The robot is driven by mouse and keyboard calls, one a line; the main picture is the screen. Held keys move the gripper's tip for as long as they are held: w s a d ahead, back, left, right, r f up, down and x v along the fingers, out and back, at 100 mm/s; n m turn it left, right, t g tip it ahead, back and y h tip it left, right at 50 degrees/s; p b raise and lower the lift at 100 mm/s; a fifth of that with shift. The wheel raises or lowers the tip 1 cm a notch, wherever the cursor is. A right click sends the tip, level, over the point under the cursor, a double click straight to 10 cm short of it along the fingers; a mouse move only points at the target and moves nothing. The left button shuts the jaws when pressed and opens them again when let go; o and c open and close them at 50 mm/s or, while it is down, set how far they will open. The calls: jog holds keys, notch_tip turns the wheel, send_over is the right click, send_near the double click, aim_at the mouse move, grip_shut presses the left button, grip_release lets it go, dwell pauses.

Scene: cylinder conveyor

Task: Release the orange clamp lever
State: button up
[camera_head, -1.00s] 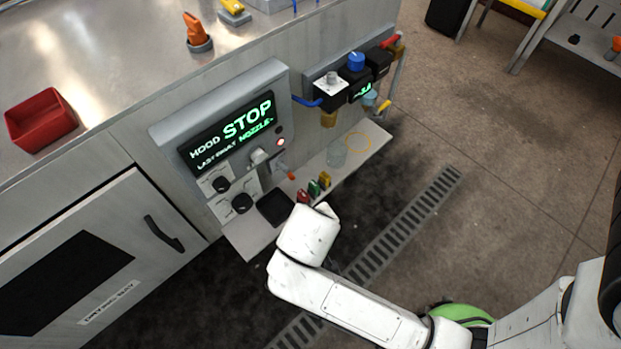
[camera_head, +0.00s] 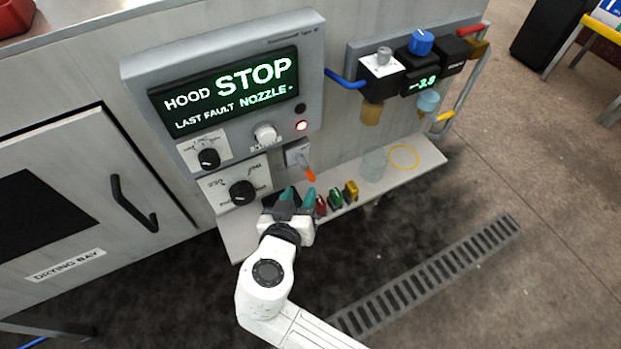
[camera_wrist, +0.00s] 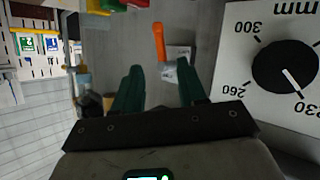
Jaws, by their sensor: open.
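The orange clamp lever (camera_head: 310,173) sticks out from a small grey block (camera_head: 298,153) on the front panel, below the STOP display. In the wrist view the lever (camera_wrist: 159,42) stands between and beyond my fingertips, with its grey block (camera_wrist: 178,57) beside it. My gripper (camera_head: 296,192) is open and empty, its green fingers pointing up toward the panel. It is a little below and left of the lever and appears apart from it. The wrist view shows my gripper (camera_wrist: 158,72) with clear space between the fingers.
A display panel (camera_head: 231,88) reads HOOD STOP, with a black dial (camera_head: 242,192) left of the lever. A shelf (camera_head: 415,165) holds red (camera_head: 320,205), green (camera_head: 336,198) and yellow (camera_head: 351,190) pieces and a clear cup (camera_head: 373,165). A regulator unit (camera_head: 410,68) hangs right. The floor is open.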

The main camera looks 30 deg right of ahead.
aim_at(308, 175)
jog(key=b+x, duration=0.1)
jog(key=x, duration=0.6)
jog(key=shift+w+d+f, duration=0.15)
jog(key=shift+w+f, duration=0.05)
grip_shut()
